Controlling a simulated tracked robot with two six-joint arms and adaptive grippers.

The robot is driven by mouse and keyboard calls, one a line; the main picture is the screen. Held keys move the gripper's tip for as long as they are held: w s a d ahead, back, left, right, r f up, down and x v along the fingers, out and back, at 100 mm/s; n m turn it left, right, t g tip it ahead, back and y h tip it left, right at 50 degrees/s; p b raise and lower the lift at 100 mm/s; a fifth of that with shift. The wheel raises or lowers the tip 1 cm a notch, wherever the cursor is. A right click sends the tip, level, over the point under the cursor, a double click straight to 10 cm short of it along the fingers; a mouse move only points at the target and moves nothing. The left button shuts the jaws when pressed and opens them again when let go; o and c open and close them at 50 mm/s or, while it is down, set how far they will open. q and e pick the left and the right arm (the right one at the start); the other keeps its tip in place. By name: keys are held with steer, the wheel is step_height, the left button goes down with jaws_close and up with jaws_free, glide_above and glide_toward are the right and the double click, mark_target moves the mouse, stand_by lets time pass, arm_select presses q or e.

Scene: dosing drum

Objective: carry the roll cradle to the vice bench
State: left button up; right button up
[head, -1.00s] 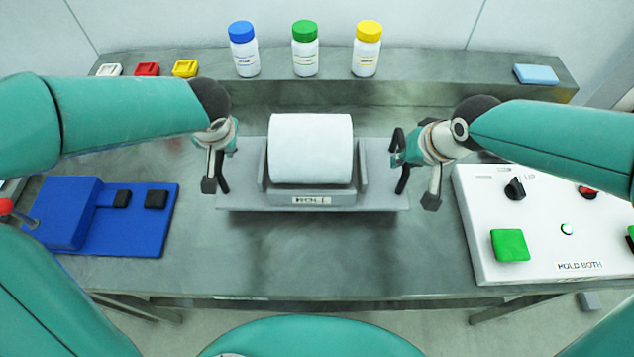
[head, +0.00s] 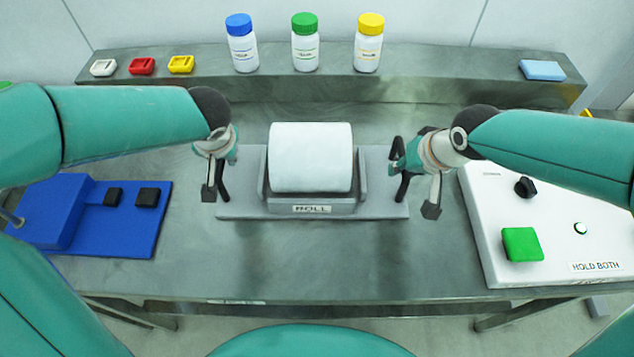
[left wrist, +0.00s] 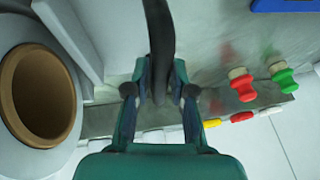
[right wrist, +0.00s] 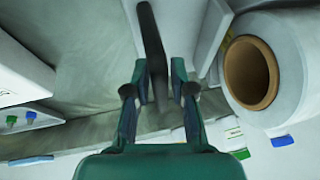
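The roll cradle (head: 385,188) is a grey plate with side walls, a "ROLL" label and a black handle at each end. A white roll (head: 311,158) lies in it. My left gripper (head: 219,177) is at the left handle; in the left wrist view its fingers (left wrist: 159,95) are closed around the dark bar. My right gripper (head: 408,166) is at the right handle; in the right wrist view its fingers (right wrist: 160,95) are closed around that bar. The cradle looks level; I cannot tell how far it is above the bench top. No bench marked as a vice bench is recognisable.
The metal bench (head: 300,265) is clear in front of the cradle. A blue fixture (head: 130,222) with black pads lies left, a white "HOLD BOTH" panel (head: 490,235) right. A back shelf (head: 440,88) carries three bottles, small coloured pieces and a light-blue block (head: 542,70).

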arm_select(q)
steer(key=shift+o, duration=0.8)
steer(key=shift+r, duration=0.1)
arm_select(e)
steer(key=shift+o, duration=0.8)
steer(key=shift+s+r, duration=0.1)
steer(key=shift+r, duration=0.15)
arm_select(q)
steer(key=v, duration=1.1)
steer(key=shift+s+r, duration=0.15)
steer(key=shift+r, duration=0.2)
arm_select(e)
steer(key=v, duration=1.1)
steer(key=shift+r, duration=0.2)
arm_select(q)
steer(key=shift+d, duration=0.15)
arm_select(e)
steer(key=shift+s+d, duration=0.15)
steer(key=shift+d, duration=0.05)
